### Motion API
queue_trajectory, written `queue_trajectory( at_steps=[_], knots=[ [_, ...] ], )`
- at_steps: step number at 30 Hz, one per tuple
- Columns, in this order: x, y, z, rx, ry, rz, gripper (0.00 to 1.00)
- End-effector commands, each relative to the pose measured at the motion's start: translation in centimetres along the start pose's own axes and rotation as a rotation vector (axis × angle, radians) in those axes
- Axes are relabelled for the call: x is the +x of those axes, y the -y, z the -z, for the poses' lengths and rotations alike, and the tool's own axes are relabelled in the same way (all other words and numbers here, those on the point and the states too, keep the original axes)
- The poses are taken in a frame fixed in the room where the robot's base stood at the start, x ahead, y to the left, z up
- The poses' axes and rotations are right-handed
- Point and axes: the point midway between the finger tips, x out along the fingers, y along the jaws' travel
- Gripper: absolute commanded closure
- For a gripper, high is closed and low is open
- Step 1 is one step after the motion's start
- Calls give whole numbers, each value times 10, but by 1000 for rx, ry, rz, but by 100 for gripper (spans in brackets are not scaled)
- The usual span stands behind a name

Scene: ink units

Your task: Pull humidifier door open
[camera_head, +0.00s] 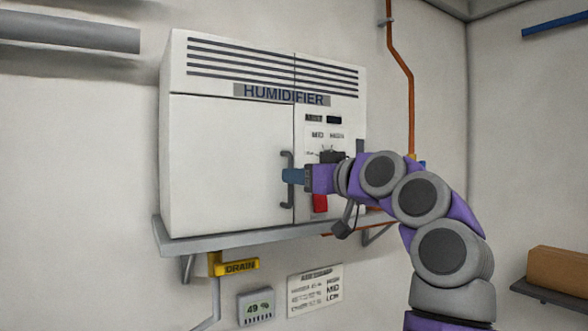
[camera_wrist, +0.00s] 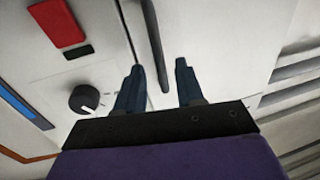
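The white humidifier (camera_head: 225,140) stands on a wall shelf, with its name on a grey label. Its wide left door (camera_head: 225,165) looks closed, flush with the front. A dark grey vertical handle (camera_head: 288,158) sits at the door's right edge. My gripper (camera_head: 286,175) reaches in from the right and its blue fingers hide part of the handle. In the wrist view my gripper (camera_wrist: 158,66) has its two fingers apart, with the handle (camera_wrist: 156,50) showing between their tips. I cannot tell whether either finger touches it.
The control panel right of the door has a dark knob (camera_wrist: 84,98) and a red block (camera_head: 320,203). The grey shelf (camera_head: 240,241) juts out below. A yellow drain handle (camera_head: 238,266) and a meter (camera_head: 256,306) are lower. A brown box (camera_head: 560,270) is at right.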

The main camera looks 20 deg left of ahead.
Motion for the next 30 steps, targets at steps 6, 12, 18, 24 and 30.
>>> queue_trajectory(
  at_steps=[6, 12, 18, 24, 30],
  knots=[
    [19, 0, 1, 0, 0, 0, 62],
    [22, 0, 0, -1, 0, 0, 62],
    [22, 0, 0, -1, -1, 0, 69],
    [22, 0, 0, 0, 0, 0, 88],
    [22, 0, 0, 0, -1, -1, 100]
  ],
)
